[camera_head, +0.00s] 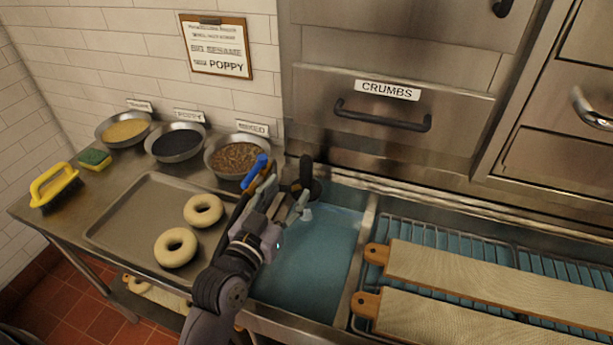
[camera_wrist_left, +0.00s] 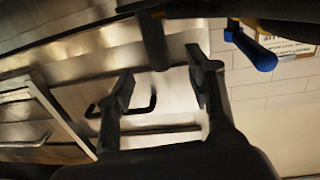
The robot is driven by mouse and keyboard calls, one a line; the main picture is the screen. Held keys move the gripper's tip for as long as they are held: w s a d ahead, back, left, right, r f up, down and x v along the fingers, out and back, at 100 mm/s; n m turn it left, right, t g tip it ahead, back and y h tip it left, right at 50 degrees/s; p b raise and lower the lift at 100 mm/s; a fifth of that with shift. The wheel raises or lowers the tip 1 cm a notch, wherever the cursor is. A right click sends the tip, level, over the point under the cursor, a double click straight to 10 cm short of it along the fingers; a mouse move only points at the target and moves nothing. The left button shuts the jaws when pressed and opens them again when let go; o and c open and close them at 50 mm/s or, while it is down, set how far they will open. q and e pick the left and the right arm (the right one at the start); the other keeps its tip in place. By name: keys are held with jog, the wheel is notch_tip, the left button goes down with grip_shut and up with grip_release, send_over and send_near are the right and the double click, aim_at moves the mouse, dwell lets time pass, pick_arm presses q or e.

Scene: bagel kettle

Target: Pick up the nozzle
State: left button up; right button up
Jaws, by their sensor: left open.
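My left gripper (camera_head: 284,199) is open over the left end of the blue basin. Its two spread fingers also show in the left wrist view (camera_wrist_left: 162,88). A dark fixture with a blue handle (camera_head: 257,166), which seems to be the nozzle, rises beside the gripper; its lower part is hidden behind my arm. The blue handle shows at the upper right of the left wrist view (camera_wrist_left: 250,46). A dark upright piece (camera_head: 306,176) stands just beyond the fingers. In the wrist view a dark stem (camera_wrist_left: 153,40) shows above the gap between the fingers. I cannot tell whether anything touches.
A tray (camera_head: 125,222) with two bagels (camera_head: 176,248) lies left of my arm, with several bowls (camera_head: 178,142) behind it. Wooden boards (camera_head: 470,275) lie on a rack at the right. The CRUMBS drawer (camera_head: 390,110) is behind the blue basin (camera_head: 310,265).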

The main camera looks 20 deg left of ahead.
aim_at(303, 173)
pick_arm(q)
jog(key=w, duration=0.4)
jog(key=shift+d+p, duration=0.2)
jog(key=shift+p, duration=0.1)
jog(key=w, duration=0.2)
jog(key=w+d+p, duration=0.1)
jog(key=w, duration=0.1)
jog(key=shift+w+f, duration=0.2)
jog(key=shift+w, duration=0.3)
jog(key=shift+s, duration=0.1)
pick_arm(e)
jog(key=w+r, duration=0.1)
jog(key=r, duration=0.1)
jog(key=shift+w+a+r, duration=0.2)
jog(key=shift+w+r, duration=0.1)
jog(key=shift+w, duration=0.1)
pick_arm(q)
jog(key=shift+c, duration=0.5)
grip_shut()
pick_arm(e)
jog(key=shift+w, duration=0.15)
pick_arm(q)
jog(key=shift+r, duration=0.1)
